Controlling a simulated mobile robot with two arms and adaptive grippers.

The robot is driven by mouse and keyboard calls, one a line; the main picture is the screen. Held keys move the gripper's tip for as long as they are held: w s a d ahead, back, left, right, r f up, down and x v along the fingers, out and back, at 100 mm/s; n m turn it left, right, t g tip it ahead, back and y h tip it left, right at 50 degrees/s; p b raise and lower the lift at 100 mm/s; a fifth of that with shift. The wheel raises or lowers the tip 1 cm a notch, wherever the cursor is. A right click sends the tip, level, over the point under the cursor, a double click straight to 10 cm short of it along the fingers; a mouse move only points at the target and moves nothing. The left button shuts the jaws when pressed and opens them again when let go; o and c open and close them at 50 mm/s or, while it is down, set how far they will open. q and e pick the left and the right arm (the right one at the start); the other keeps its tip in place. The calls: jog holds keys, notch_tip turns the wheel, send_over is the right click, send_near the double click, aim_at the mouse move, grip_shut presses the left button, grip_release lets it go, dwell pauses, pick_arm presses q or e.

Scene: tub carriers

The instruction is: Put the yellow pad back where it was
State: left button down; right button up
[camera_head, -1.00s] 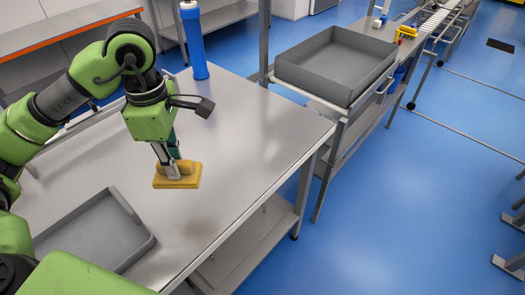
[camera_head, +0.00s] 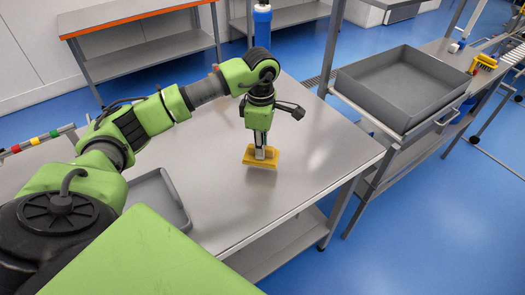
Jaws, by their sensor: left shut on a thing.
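The yellow pad (camera_head: 262,161) is a small flat block with a raised grip, over the steel table (camera_head: 225,205). My left gripper (camera_head: 261,153) points down and is shut on the pad's raised part. I cannot tell whether the pad touches the tabletop or hangs just above it. A shallow grey tray (camera_head: 162,198) lies on the table to the left of the pad, partly hidden by my arm. My right gripper is not in view.
A large grey tub (camera_head: 402,84) rests on a stand to the right. A yellow item (camera_head: 486,61) lies farther right. The tabletop right of the pad is clear.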

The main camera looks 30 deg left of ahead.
pick_arm(q)
jog(key=shift+w+f, duration=0.2)
jog(key=shift+f, duration=0.05)
notch_tip(320, 180, down, 3)
jog(key=shift+w+r+p, duration=0.1)
jog(key=shift+w+p, duration=0.05)
jog(key=shift+p, duration=1)
jog(key=shift+f, duration=0.3)
jog(key=shift+f, duration=0.1)
jog(key=shift+f+b, duration=0.15)
jog(key=shift+b, duration=0.2)
jog(key=c, duration=2)
grip_release()
